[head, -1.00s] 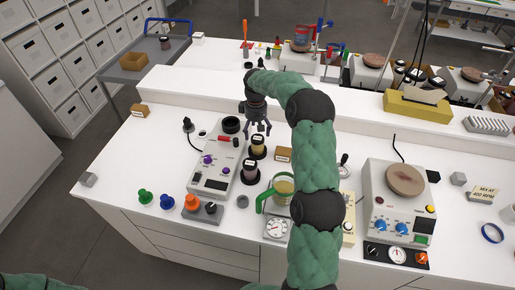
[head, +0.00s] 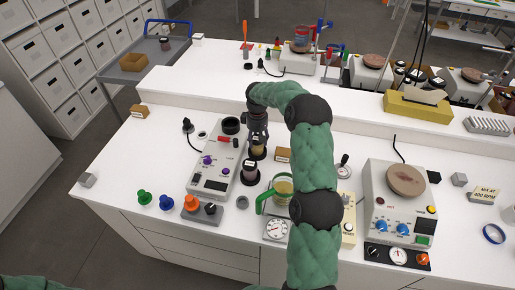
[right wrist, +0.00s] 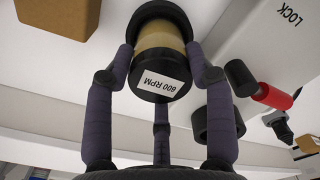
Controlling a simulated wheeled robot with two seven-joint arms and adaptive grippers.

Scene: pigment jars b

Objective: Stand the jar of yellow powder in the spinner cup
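The jar of yellow powder (head: 257,151) stands upright on a black round base, right of a grey machine (head: 209,186). My right gripper (head: 257,145) is lowered over the jar from above. Its fingers are spread on either side of the jar and look slightly apart from it. The spinner cup (head: 231,125), a black open ring, sits at the machine's far end; it shows partly behind a finger in the right wrist view (right wrist: 207,125). My left gripper is out of view.
A red-handled lever (head: 225,139) lies near the cup. A raised ledge runs behind.

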